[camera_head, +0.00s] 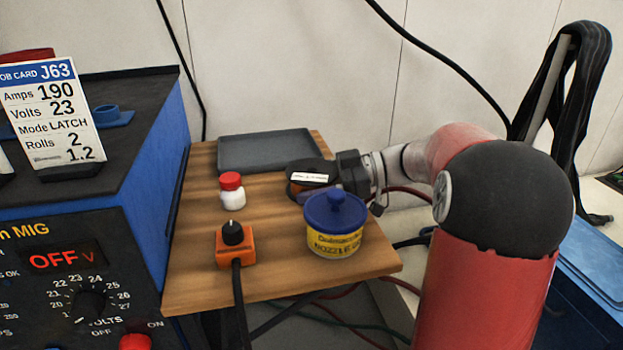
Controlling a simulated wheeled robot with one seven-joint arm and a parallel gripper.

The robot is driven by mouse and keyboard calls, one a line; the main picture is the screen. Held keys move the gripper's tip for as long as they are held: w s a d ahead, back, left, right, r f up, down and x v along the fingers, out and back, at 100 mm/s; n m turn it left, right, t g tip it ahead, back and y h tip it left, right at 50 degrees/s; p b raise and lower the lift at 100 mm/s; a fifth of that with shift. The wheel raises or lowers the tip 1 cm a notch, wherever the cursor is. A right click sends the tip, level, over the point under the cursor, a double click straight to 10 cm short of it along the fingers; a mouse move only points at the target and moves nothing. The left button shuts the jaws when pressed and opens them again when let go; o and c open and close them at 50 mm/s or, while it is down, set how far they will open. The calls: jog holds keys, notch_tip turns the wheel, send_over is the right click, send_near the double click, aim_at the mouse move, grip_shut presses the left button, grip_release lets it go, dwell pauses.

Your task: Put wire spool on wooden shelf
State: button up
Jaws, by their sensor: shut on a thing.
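The wooden shelf (190,268) is a brown wood-grain board in the middle of the view. A dark rounded thing with a white label and an orange-brown band, which looks like the wire spool (308,177), is at my gripper's end, over the back right part of the shelf. My gripper (326,187) reaches in from the right and is shut on it. The fingers are partly hidden behind the blue-lidded tub. I cannot tell whether the spool touches the shelf or hangs just above it.
On the shelf stand a yellow tub with a blue lid (336,226), an orange box with a black knob (236,247), a red-capped white bottle (231,191) and a grey tray (266,150). A blue welder (160,148) borders the left. The front left and front middle have bare wood.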

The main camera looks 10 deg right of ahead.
jog(key=o, duration=1.8)
jog(key=shift+d+r, duration=0.15)
jog(key=shift+d, duration=0.05)
jog(key=v, duration=1.1)
jog(key=shift+s+d+r, duration=0.15)
jog(key=shift+d, duration=0.15)
jog(key=shift+s, duration=0.1)
